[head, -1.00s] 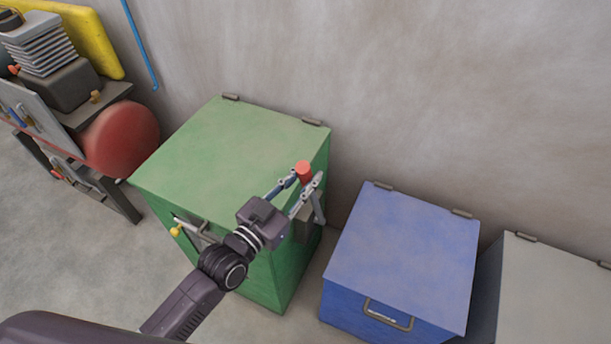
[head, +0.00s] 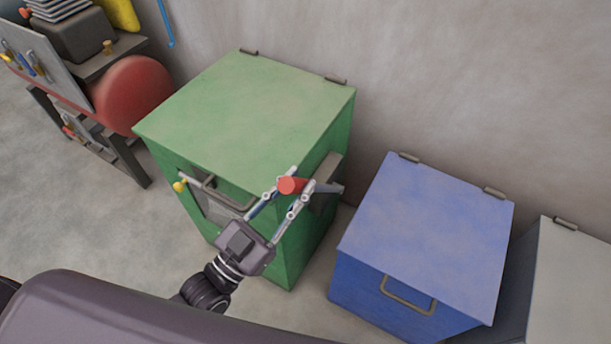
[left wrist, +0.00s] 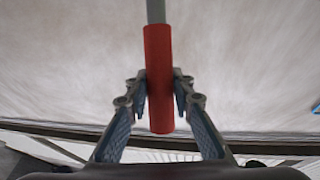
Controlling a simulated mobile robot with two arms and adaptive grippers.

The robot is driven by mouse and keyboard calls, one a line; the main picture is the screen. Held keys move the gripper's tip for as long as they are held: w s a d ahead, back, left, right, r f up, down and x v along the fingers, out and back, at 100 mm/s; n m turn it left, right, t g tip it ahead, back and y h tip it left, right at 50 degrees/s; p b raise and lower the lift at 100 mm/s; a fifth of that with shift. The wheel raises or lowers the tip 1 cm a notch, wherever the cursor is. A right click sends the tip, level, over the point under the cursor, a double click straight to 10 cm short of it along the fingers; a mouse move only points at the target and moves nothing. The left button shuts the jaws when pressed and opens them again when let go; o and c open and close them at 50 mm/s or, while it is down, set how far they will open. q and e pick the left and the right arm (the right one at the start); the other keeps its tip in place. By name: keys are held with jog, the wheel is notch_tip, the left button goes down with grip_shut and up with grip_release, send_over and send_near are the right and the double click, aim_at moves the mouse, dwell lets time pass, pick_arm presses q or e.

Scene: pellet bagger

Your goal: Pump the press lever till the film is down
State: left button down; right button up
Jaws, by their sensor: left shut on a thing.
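The press lever has a red grip (head: 290,187) and a grey rod, and sits on the right side of the green cabinet (head: 250,110). The rod now lies nearly level, with the grip pointing toward the cabinet's front. My left gripper (head: 302,178) is shut around the red grip. In the left wrist view the red grip (left wrist: 159,60) stands between both fingers, with the grey rod beyond it. My right gripper is not in view. I cannot make out the film.
A yellow-knobbed handle (head: 180,186) and a bar handle (head: 222,194) stick out from the cabinet's front. A blue bin (head: 425,225) stands close on the right, then a grey bin (head: 575,275). A compressor with a red tank (head: 132,95) stands at left. A wall runs behind.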

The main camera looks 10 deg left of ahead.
pick_arm(q)
jog(key=shift+s+a+f+t+b, duration=0.25)
jog(key=shift+s+f+b, duration=0.25)
jog(key=shift+s+f, duration=0.25)
jog(key=c, duration=1.7)
grip_release()
jog(key=shift+r, duration=0.15)
jog(key=shift+o, duration=0.2)
jog(key=v, duration=1.2)
jog(key=shift+w, duration=0.1)
